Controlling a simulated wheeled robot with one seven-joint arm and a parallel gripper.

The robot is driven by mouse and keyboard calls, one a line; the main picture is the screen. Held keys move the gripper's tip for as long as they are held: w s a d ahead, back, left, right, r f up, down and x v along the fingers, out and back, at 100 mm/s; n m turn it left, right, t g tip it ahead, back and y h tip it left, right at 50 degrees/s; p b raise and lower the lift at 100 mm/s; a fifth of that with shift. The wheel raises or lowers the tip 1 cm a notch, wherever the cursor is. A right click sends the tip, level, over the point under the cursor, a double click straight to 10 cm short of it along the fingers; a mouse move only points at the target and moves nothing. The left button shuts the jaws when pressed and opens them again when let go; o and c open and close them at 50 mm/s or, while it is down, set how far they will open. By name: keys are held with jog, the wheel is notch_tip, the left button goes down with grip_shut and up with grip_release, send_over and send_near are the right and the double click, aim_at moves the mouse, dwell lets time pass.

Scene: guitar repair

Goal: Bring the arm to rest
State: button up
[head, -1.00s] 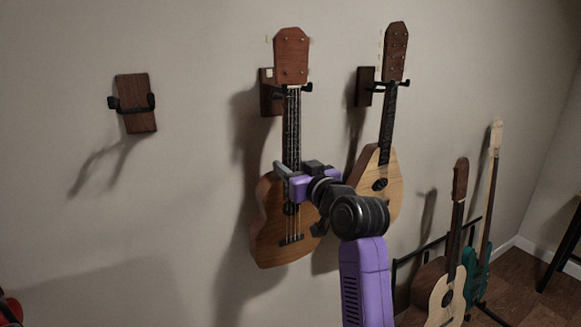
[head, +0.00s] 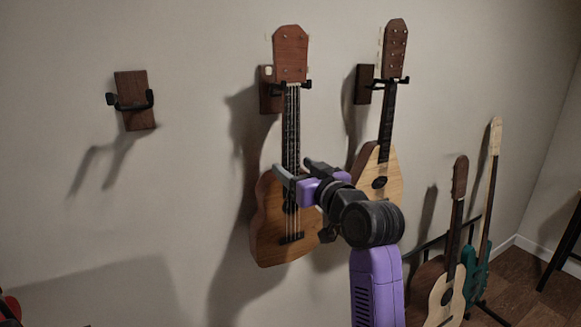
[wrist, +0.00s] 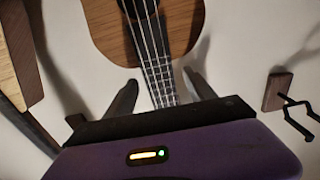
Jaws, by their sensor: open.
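My gripper (head: 291,172) is at the end of my purple and black arm, in front of the ukulele (head: 268,225) in the head view. The ukulele hangs on the wall by its head from a middle hook. In the wrist view, my gripper (wrist: 160,95) has its two dark fingers spread apart. The strings and neck of the ukulele (wrist: 115,35) show between and beyond them. The fingers appear empty. I cannot tell how far they stand from the neck.
A second guitar-like instrument (head: 386,178) hangs to the right, close behind my arm. An empty wall hook (head: 134,100) is at the left. More guitars (head: 440,295) stand on a floor rack at the lower right.

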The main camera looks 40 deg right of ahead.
jog(key=v, duration=0.4)
jog(key=shift+s+a, duration=0.1)
jog(key=shift+s, duration=0.3)
jog(key=shift+r, duration=0.15)
